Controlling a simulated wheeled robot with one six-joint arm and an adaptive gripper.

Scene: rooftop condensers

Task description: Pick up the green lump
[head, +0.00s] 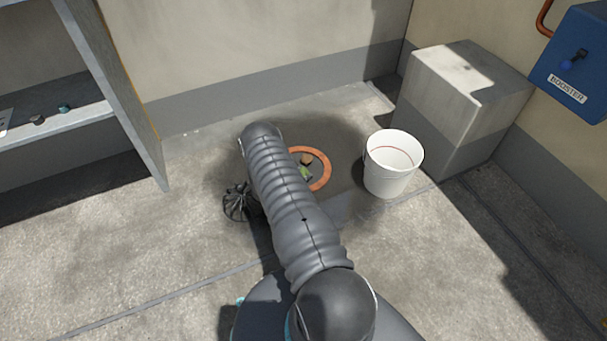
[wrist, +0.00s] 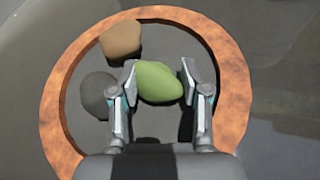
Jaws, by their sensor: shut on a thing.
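The green lump (wrist: 160,83) is a smooth, rounded, egg-like piece between the two fingers of my gripper (wrist: 160,85) in the wrist view. The fingers touch it on its left and right sides, and my gripper is shut on it. In the head view the green lump (head: 305,173) shows only in part beside my arm, inside an orange ring. My arm hides most of my gripper there. I cannot tell whether the lump is lifted off the ground.
The orange ring (wrist: 62,85) surrounds a brown lump (wrist: 121,39) and a dark grey lump (wrist: 97,94). A white bucket (head: 390,180) stands right of the ring, before a grey block (head: 440,120). A shelf (head: 65,124) is at left. Open floor lies at front left.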

